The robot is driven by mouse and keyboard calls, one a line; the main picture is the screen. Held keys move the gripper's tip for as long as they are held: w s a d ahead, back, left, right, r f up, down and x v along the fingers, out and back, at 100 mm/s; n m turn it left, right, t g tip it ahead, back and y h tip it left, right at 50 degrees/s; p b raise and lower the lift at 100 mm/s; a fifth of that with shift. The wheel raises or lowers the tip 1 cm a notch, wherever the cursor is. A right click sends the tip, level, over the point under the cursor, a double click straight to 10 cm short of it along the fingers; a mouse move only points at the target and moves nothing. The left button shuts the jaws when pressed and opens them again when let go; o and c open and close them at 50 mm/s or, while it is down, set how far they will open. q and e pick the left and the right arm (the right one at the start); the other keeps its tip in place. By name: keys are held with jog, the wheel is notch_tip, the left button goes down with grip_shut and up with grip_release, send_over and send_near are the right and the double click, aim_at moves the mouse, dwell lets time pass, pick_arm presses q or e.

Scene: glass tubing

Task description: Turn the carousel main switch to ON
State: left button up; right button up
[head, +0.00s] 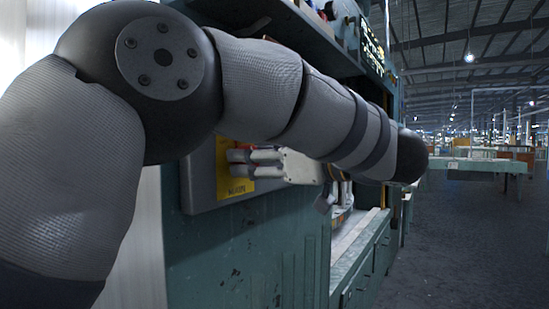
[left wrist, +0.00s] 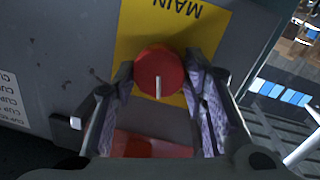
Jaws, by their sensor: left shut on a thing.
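The main switch is a round red knob (left wrist: 160,70) on a yellow plate (left wrist: 208,28) marked MAIN, which reads upside down in the left wrist view. A white line on the knob's face points down in that view. My left gripper (head: 252,158) is shut on the knob, with one finger on each side of it. In the head view only a small red part of the knob (head: 238,155) shows past the fingers, in front of the yellow plate (head: 233,186). My right gripper is in neither view.
The plate is on a grey box (head: 199,180) on the side of a green machine cabinet (head: 240,250). A white label (left wrist: 12,100) is at the left in the left wrist view. Open floor (head: 470,240) lies to the right, with benches (head: 480,165) farther back.

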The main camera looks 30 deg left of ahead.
pick_arm(q)
jog(key=m, duration=0.4)
jog(key=m+g, duration=0.1)
jog(key=m, duration=0.4)
jog(key=shift+w+m, duration=0.2)
jog(key=shift+m, duration=0.4)
jog(key=o, duration=1.2)
jog(key=shift+c, duration=0.2)
jog(key=d, duration=0.7)
jog(key=shift+s+d+r, duration=0.25)
jog(key=shift+s+r, duration=0.05)
jog(key=shift+s, duration=0.05)
